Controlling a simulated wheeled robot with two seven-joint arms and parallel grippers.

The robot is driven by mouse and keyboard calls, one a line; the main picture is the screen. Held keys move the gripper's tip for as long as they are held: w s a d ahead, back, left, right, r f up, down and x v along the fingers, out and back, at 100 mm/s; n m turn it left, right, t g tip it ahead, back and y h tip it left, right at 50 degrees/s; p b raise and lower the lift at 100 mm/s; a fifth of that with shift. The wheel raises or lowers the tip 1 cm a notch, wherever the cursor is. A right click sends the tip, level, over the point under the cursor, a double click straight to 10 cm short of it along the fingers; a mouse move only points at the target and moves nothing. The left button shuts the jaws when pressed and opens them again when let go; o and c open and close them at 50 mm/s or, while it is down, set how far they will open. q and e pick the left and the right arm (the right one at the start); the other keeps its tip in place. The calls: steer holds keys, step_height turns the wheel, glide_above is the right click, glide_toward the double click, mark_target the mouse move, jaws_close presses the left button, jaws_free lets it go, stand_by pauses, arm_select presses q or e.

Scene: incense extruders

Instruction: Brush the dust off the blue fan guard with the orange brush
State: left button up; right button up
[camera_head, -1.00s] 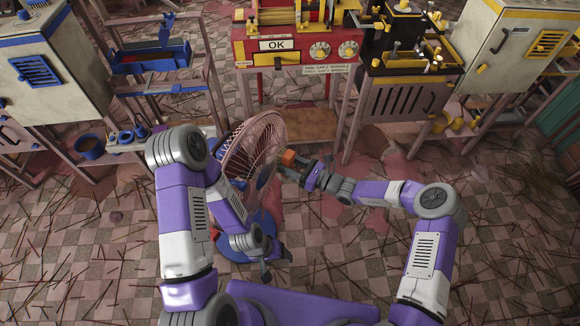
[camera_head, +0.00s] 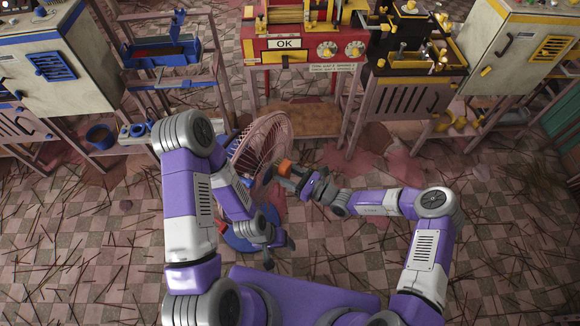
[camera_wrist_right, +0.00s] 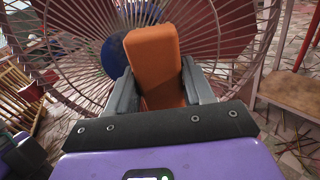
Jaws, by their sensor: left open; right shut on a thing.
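The fan guard (camera_head: 266,137) is a round wire cage that looks dusty pinkish. It stands upright on a blue base (camera_head: 238,243), and blue shows behind its wires. In the right wrist view the guard (camera_wrist_right: 75,62) fills the background. My right gripper (camera_head: 290,171) is shut on the orange brush (camera_wrist_right: 155,60), right of the guard. The brush also shows in the head view (camera_head: 285,167). Its far end is close to the wires; I cannot tell whether it touches. My left gripper (camera_head: 279,251) is open and empty, low and right of the base. My left arm hides part of the fan.
A red and yellow machine (camera_head: 290,45) marked OK stands behind the fan, with a dark and yellow bench (camera_head: 415,75) right of it. A blue shelf (camera_head: 165,60) stands at the left. Thin sticks litter the tiled floor (camera_head: 510,240).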

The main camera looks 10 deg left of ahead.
steer(key=shift+s+a+p, duration=0.2)
steer(key=shift+s+p, duration=0.1)
steer(key=shift+s, duration=0.2)
steer(key=shift+s+a+p, duration=0.15)
steer(key=shift+s+p, duration=0.15)
steer(key=shift+s, duration=0.15)
steer(key=shift+s+a+r+p, duration=0.1)
steer(key=shift+s+a+p, duration=0.1)
steer(key=shift+s+p, duration=0.45)
steer(key=shift+s+a+r+p, duration=0.1)
steer(key=shift+s+a+p, duration=0.1)
steer(key=shift+s+p, duration=0.4)
steer(key=shift+s+a+f+p, duration=0.1)
steer(key=shift+s+f+p, duration=0.05)
steer(key=shift+s+p, duration=0.3)
steer(key=shift+a+r+p, duration=0.1)
steer(key=shift+r+p, duration=0.7)
steer(key=shift+r, duration=0.1)
steer(key=shift+w+f+b, duration=0.1)
steer(key=shift+w+b, duration=0.3)
steer(key=shift+w, duration=0.05)
steer(key=shift+w+d+b, duration=0.35)
steer(key=shift+w+b, duration=0.1)
steer(key=shift+w, duration=0.3)
steer(key=shift+w+d+b, duration=0.35)
steer(key=shift+w+b, duration=0.1)
steer(key=shift+w, duration=0.3)
